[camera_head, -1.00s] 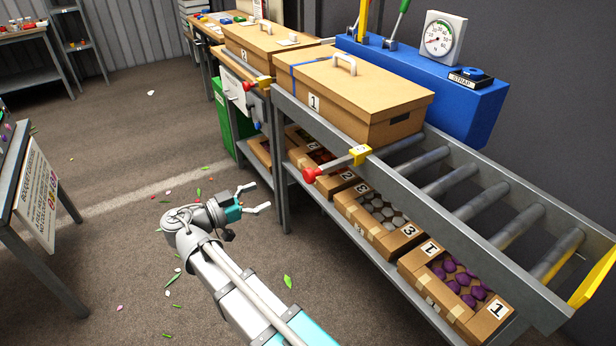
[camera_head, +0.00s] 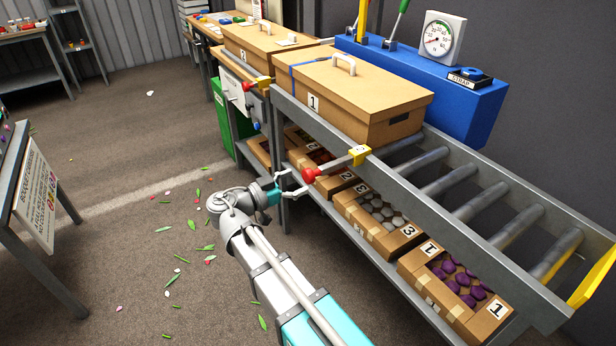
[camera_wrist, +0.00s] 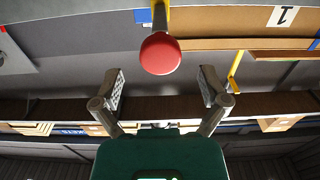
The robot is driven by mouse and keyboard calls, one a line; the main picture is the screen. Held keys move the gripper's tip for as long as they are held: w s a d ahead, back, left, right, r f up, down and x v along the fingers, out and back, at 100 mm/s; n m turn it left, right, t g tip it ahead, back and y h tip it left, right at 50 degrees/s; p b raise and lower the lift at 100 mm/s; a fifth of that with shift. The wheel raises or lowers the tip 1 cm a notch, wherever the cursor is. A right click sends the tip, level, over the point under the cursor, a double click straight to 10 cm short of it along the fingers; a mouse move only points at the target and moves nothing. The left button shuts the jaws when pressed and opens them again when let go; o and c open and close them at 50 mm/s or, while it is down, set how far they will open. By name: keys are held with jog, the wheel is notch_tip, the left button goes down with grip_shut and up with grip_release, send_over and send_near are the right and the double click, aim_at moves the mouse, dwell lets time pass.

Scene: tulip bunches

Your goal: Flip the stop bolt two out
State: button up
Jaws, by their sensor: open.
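A stop bolt with a red knob (camera_head: 309,175) sticks out from the conveyor's front rail. Its bar runs into a yellow block (camera_head: 359,154) whose small label I cannot read. My gripper (camera_head: 291,184) is open and empty, just left of the nearer knob. In the wrist view the red knob (camera_wrist: 160,54) is central, just beyond and above the open fingertips (camera_wrist: 161,84), apparently not gripped. I cannot tell whether a finger touches it.
A lidded box marked 1 (camera_head: 358,92) sits on the roller conveyor, above the rail (camera_head: 345,146). A blue console (camera_head: 430,85) with levers and a gauge stands behind.

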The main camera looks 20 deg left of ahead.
aim_at(305, 178)
jog(key=shift+x, duration=1.8)
grip_shut()
jog(key=shift+v, duration=1.15)
jog(key=shift+c, duration=0.9)
grip_release()
jog(key=shift+s, duration=0.1)
jog(key=shift+o, duration=0.9)
jog(key=shift+a, duration=0.1)
